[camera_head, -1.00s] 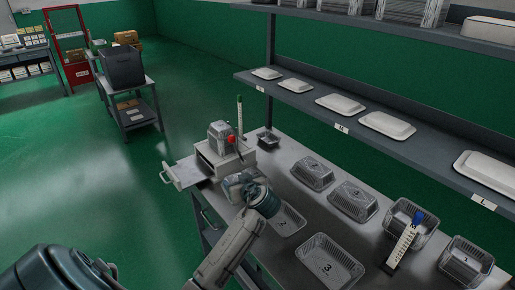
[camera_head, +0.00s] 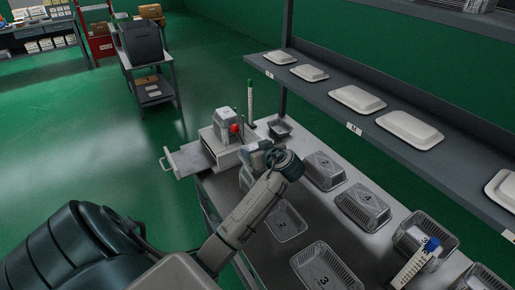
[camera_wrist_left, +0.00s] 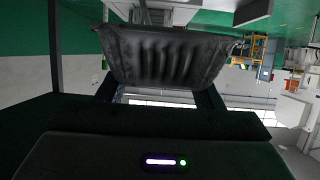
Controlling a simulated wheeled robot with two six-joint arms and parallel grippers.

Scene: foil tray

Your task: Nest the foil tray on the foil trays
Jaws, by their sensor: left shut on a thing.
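My left gripper (camera_head: 258,160) is at the left end of the work table, beside the grey boxed device. In the left wrist view the gripper (camera_wrist_left: 160,92) is shut on a dark ribbed foil tray (camera_wrist_left: 165,58), with its wall between the fingers. Several ribbed foil trays stand on the table: one marked 2 (camera_head: 325,171), one marked 4 (camera_head: 363,208), another marked 2 (camera_head: 286,222) and one marked 3 (camera_head: 325,270). A small dark tray (camera_head: 280,128) stands behind the gripper.
A grey device with a red knob (camera_head: 227,125) and a green-tipped post (camera_head: 250,98) stand close to the gripper. A shelf (camera_head: 340,120) with white lids overhangs the back.

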